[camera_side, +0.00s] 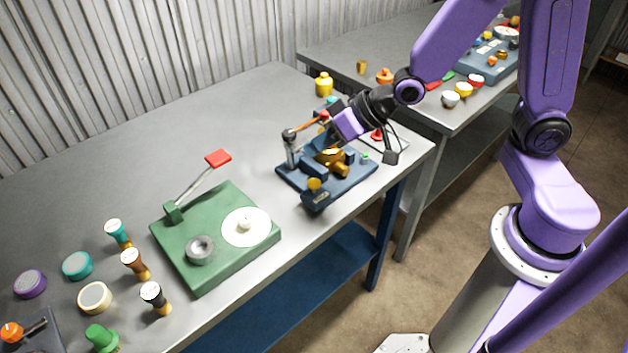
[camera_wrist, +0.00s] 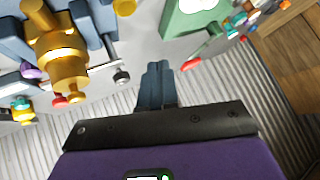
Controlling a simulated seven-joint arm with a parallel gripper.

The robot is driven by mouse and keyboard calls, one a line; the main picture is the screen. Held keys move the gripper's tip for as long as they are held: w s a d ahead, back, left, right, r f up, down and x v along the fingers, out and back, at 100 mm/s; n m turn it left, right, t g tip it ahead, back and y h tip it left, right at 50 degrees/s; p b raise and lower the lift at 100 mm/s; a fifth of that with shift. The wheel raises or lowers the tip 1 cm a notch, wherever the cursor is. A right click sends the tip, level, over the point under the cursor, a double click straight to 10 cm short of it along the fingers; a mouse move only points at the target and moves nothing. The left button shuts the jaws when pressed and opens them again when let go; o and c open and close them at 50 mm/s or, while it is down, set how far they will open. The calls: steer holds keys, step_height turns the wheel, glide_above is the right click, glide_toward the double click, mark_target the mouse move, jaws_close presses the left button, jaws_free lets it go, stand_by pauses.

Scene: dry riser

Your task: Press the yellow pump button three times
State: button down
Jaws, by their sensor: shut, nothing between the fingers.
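The yellow button (camera_side: 314,184) is a round cap on a dark blue block at the front of the blue pump rig (camera_side: 288,178). What looks like the same yellow cap is cut off at the top edge of the wrist view (camera_wrist: 124,6). A brass fitting (camera_wrist: 62,55) of the rig shows at the left of the wrist view; in the side view it sits behind the button. My gripper (camera_wrist: 157,68) is shut and empty. In the side view my gripper (camera_side: 329,141) hangs over the rig by the brass fitting, apart from the button. Its exact fingertips are hard to make out there.
A green plate device (camera_side: 190,270) with a red-tipped arm (camera_side: 217,158) is to the left. A yellow bottle (camera_side: 324,86) stands behind. The grey table (camera_side: 130,180) is bare at the back left.

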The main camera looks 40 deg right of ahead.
mark_target(318, 183)
step_height(318, 183, up, 3)
steer(key=n, duration=1.4)
steer(key=shift+n+y, duration=0.3)
steer(key=shift+f, duration=0.1)
steer(key=shift+f, duration=4.4)
steer(key=shift+f, duration=0.1)
steer(key=shift+f, duration=0.3)
